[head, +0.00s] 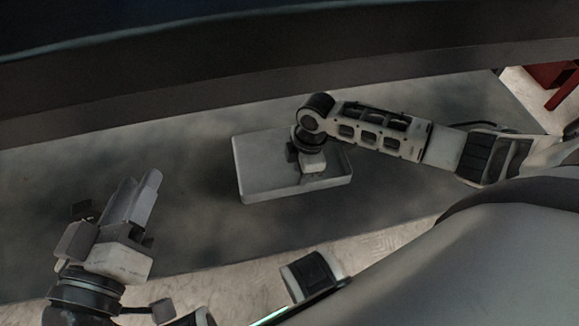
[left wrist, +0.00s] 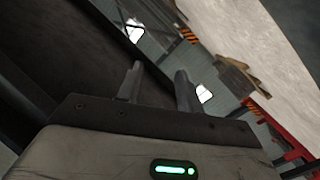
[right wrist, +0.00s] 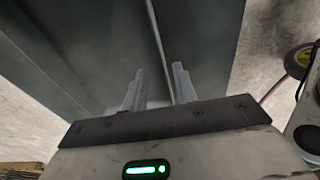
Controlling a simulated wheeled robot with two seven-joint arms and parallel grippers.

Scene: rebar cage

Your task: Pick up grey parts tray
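The grey parts tray (head: 262,185) is a shallow rectangular tray lying on the dark grey table in the head view. My right gripper (head: 313,166) comes in from the right and is over the tray's right part, hiding some of its inside. Its fingertips are hidden in the head view. In the right wrist view the fingers (right wrist: 159,75) stand apart, with a grey surface and a thin pale line behind them. My left gripper (head: 140,195) is left of the tray, well apart from it. Its fingers (left wrist: 160,80) stand apart and empty in the left wrist view.
The table (head: 200,235) is bare around the tray. A long dark beam or panel (head: 300,75) runs across the back. Pale floor (head: 380,245) shows past the near edge. A red object (head: 553,78) stands at the upper right.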

